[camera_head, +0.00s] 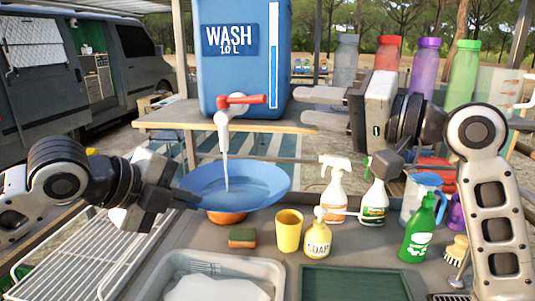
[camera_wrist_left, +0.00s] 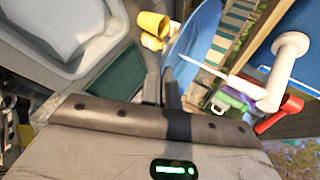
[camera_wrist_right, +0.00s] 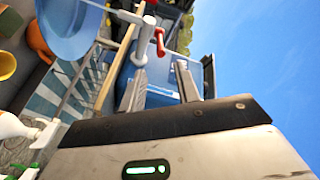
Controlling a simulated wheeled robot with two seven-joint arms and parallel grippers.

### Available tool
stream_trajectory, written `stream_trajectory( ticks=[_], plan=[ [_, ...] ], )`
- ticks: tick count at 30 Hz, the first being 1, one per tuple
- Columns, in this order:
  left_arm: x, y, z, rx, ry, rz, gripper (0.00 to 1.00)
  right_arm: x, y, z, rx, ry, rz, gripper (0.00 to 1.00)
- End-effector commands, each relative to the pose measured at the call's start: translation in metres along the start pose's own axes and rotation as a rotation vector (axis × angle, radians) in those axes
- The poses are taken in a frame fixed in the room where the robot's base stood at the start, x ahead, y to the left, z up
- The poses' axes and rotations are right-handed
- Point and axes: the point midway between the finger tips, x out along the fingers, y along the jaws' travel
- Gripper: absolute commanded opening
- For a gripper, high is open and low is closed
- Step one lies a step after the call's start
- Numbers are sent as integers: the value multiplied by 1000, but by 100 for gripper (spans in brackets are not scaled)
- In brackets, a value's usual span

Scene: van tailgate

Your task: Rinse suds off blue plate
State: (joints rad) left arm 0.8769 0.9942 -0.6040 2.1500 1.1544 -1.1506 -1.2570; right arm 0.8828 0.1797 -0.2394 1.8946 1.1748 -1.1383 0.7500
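The blue plate (camera_head: 262,183) is held tilted under the tap (camera_head: 222,118) of the blue wash tank (camera_head: 262,40). A thin pale stream (camera_head: 226,170) runs from the spout onto the plate. No suds are clearly visible on the plate's visible face. My left gripper (camera_head: 186,197) is shut on the plate's left edge; the left wrist view shows its fingers at the rim (camera_wrist_left: 170,88). My right gripper (camera_head: 318,107) is open and empty, in front of the tank, right of the tap's red lever (camera_head: 241,99). The right wrist view shows its fingers (camera_wrist_right: 161,88) apart near the lever.
An orange bowl (camera_head: 228,217) lies below the plate. A sponge (camera_head: 242,237), yellow cup (camera_head: 289,230), soap bottle (camera_head: 317,240) and spray bottles (camera_head: 335,190) stand close by. A basin with white contents (camera_head: 262,268) is in front, a wire rack (camera_head: 85,255) at left.

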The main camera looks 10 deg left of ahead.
Motion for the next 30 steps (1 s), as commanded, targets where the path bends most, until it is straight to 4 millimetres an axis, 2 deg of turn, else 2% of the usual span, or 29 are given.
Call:
stream_trajectory(
  ticks=[8,11,12,14,17,20,30],
  plan=[
    [-1,-1,0,1,0,-4,0,0,0,0,0,0,0,32],
    [-1,-1,0,1,-1,-4,0,0,0,0,-14,1,0,4],
    [-1,-1,0,1,0,-4,0,0,0,0,-35,2,1,0],
    [-1,-1,0,1,0,-4,0,-1,-1,1,-95,6,3,0],
    [-1,-1,0,1,0,-4,0,-3,-2,4,-275,16,10,0],
    [-1,-1,0,1,0,-4,0,-6,-4,8,-540,25,20,0],
    [-1,-1,0,1,0,-4,0,-16,-12,30,-1580,39,62,0]
  ],
)
